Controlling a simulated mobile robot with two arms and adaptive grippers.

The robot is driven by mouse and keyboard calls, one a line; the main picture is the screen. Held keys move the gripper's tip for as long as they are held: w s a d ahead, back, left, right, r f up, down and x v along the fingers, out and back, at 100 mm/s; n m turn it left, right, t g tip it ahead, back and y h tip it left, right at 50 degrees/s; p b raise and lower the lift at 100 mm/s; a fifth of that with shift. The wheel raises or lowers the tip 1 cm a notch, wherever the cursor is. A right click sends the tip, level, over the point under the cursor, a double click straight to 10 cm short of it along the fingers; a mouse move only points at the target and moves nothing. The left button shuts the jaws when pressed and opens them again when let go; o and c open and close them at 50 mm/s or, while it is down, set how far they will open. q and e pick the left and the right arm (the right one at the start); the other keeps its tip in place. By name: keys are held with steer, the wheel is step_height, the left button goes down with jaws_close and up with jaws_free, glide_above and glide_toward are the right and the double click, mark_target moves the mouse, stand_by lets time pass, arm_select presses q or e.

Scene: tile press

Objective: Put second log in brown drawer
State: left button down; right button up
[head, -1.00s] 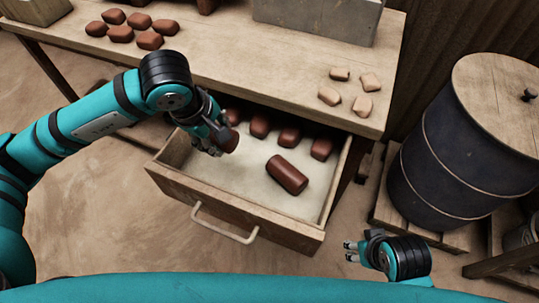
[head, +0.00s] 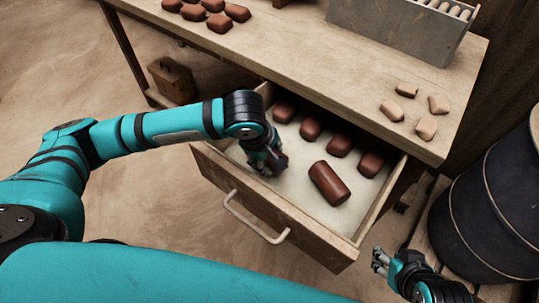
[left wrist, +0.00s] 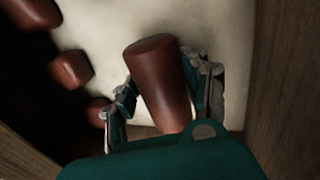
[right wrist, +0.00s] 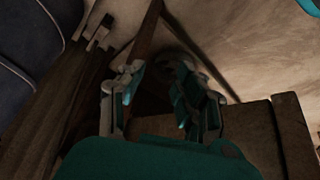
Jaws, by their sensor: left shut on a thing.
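The brown wooden drawer (head: 262,205) is open below the table top. One dark red-brown log (head: 329,184) lies on its pale floor, right of centre. My left gripper (head: 270,163) is inside the drawer at its left part, left of that log. It is shut on a second log, mostly hidden by the fingers in the head view. In the left wrist view this log (left wrist: 160,75) sits between the two fingers; whether it touches the drawer floor is unclear. My right gripper (head: 380,262) is open and empty, outside the drawer's front right corner.
Several shorter red-brown pieces (head: 311,128) line the back of the drawer. More brown pieces (head: 219,22) and several pale pieces (head: 425,127) lie on the table top (head: 330,85), beside a grey box (head: 395,28). A dark barrel (head: 490,205) stands at the right.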

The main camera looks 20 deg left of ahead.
arm_select(q)
steer(key=shift+r, duration=0.1)
steer(key=c, duration=0.6)
jaws_free()
arm_select(e)
steer(key=shift+w+a+r+t, duration=0.2)
steer(key=shift+w+r+t, duration=0.15)
steer(key=shift+w, duration=0.25)
arm_select(q)
steer(key=p+v, duration=0.1)
steer(key=v, duration=0.3)
steer(key=shift+r, duration=0.15)
steer(key=shift+p+v, duration=0.7)
steer(key=shift+v, duration=3.15)
arm_select(e)
steer(key=shift+s+d+f+g+h, duration=0.1)
steer(key=shift+s+d+g, duration=0.3)
steer(key=shift+s, duration=0.55)
steer(key=shift+s+d+r+g+h, duration=0.1)
steer(key=shift+s+d+g, duration=0.05)
steer(key=shift+s+g, duration=0.65)
steer(key=shift+s+d+f+g+h, duration=0.1)
steer(key=shift+s+d+g, duration=0.25)
steer(key=shift+s, duration=0.7)
